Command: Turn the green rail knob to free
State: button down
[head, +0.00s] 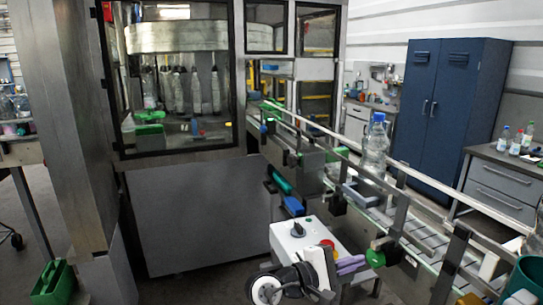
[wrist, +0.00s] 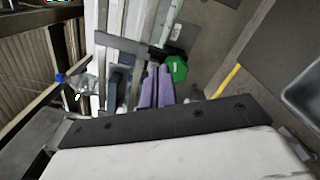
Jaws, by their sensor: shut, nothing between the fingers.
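The green rail knob (head: 376,258) is a round knob on the near side of the conveyor's rail, low in the head view. In the wrist view the green knob (wrist: 176,68) shows just beyond and to the right of the purple fingers. My gripper (head: 364,262) has purple fingers, closed together and empty, with the tips close to the left of the knob. In the wrist view my gripper (wrist: 157,70) points up the picture towards the rail. I cannot tell whether the tips touch the knob. No setting marks on it are readable.
A clear bottle with a blue cap (head: 375,150) stands on the conveyor (head: 415,238) behind the rail. A white control box (head: 290,240) stands left of my gripper. Metal rail posts (head: 402,172) rise near the knob. A blue cabinet (head: 455,110) stands at the back right.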

aim_at(373, 256)
jog(key=shift+s+a, duration=0.1)
jog(key=shift+a, duration=0.05)
jog(key=d+f+b, duration=0.3)
jog(key=d+b, duration=0.1)
jog(key=d, duration=0.2)
jog(key=shift+w, duration=0.4)
dwell(0.4)
jog(key=shift+w, duration=0.2)
dwell(0.8)
jog(key=shift+w+a+r+p, duration=0.15)
jog(key=shift+r+p, duration=0.25)
jog(key=shift+p, duration=0.6)
jog(key=shift+w+r+p, duration=0.15)
jog(key=shift+r+p, duration=0.25)
jog(key=shift+p, duration=0.6)
jog(key=shift+w+a+r, duration=0.15)
jog(key=shift+w+r, duration=0.2)
jog(key=shift+w, duration=0.05)
jog(key=shift+s+r, duration=0.15)
jog(key=shift+r, duration=0.15)
